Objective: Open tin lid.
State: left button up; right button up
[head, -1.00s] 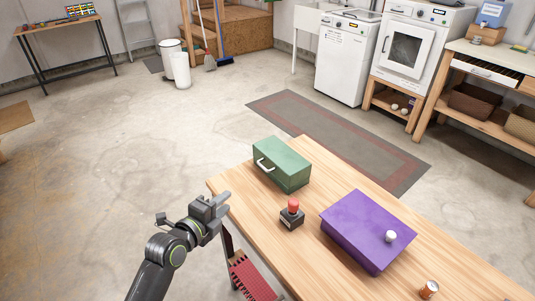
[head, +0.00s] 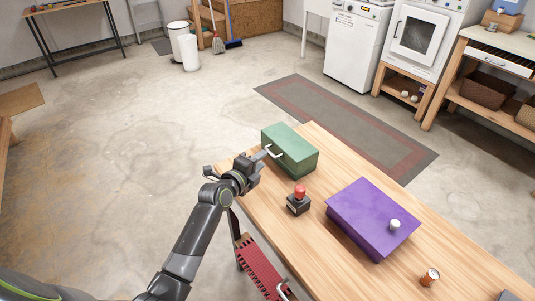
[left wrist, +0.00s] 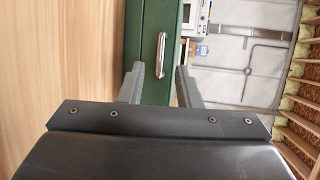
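A green box (head: 292,145) with a closed lid and a pale handle (head: 273,152) on its front side stands at the table's far left corner. My left gripper (head: 259,158) is just in front of that side. In the left wrist view its two fingers (left wrist: 160,72) are spread open, and the metal handle (left wrist: 161,54) of the green box (left wrist: 152,20) shows beyond them, in line with the gap. Nothing is gripped. A purple box (head: 368,212) with a white cylinder (head: 395,224) on top lies to the right. My right gripper cannot be made out.
A dark block with a red top (head: 299,200) stands between the boxes on the wooden table (head: 335,265). A small orange-brown can (head: 430,277) is near the front right. A red slatted object (head: 258,266) is beside the table's left edge.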

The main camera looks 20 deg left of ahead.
aim_at(284, 148)
pick_arm(q)
jog(key=shift+x, duration=2.5)
jog(key=shift+c, duration=0.4)
grip_shut()
